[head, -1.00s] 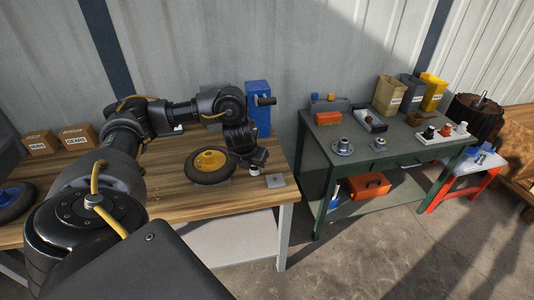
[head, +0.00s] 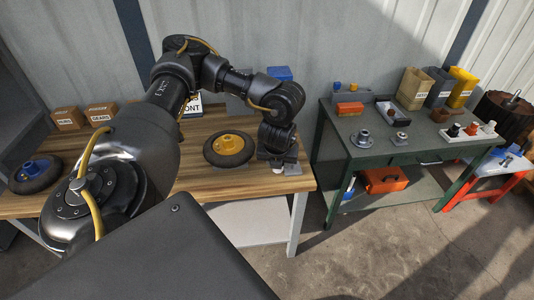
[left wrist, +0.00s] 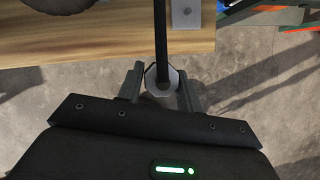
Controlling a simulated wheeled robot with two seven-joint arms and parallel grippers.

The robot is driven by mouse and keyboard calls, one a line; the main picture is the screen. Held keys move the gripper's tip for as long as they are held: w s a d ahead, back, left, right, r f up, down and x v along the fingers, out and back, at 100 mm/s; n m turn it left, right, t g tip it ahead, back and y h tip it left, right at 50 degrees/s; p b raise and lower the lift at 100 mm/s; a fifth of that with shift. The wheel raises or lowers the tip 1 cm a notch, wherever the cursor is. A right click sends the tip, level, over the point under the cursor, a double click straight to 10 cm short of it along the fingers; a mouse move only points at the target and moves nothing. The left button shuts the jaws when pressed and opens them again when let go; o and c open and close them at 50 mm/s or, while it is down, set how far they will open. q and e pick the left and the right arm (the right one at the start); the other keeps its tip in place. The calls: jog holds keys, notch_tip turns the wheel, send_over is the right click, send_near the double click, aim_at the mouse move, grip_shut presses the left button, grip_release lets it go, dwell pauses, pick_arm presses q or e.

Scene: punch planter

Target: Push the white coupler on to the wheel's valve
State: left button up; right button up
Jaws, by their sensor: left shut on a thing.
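A wheel with a black tyre and yellow hub (head: 229,149) lies flat on the wooden table; part of its tyre shows at the top left of the left wrist view (left wrist: 28,3). Its valve cannot be made out. My left gripper (head: 277,166) is to the right of this wheel, apart from it, near the table's front right corner. In the left wrist view its fingers (left wrist: 160,88) are shut on the white coupler (left wrist: 173,84), from which a dark hose or rod runs up the picture. My right gripper is not in view.
A small metal plate (head: 292,169) lies at the table's right corner. A second wheel with a blue hub (head: 36,167) is at the left. Cardboard boxes (head: 101,113) stand behind. A green table (head: 362,152) stands across a gap to the right.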

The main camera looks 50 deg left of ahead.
pick_arm(q)
jog(key=s+d+r+n+g+h, duration=0.1)
jog(key=d+r+n+g, duration=0.3)
jog(key=d+n, duration=0.5)
jog(key=s+d+r+n+g+h, duration=0.1)
jog(key=d+r+n+g, duration=0.3)
jog(key=n, duration=1.5)
jog(key=d+r+h, duration=0.1)
jog(key=d+r, duration=0.2)
jog(key=d, duration=0.2)
jog(key=shift+s+d+r, duration=0.35)
jog(key=shift+s+d, duration=0.05)
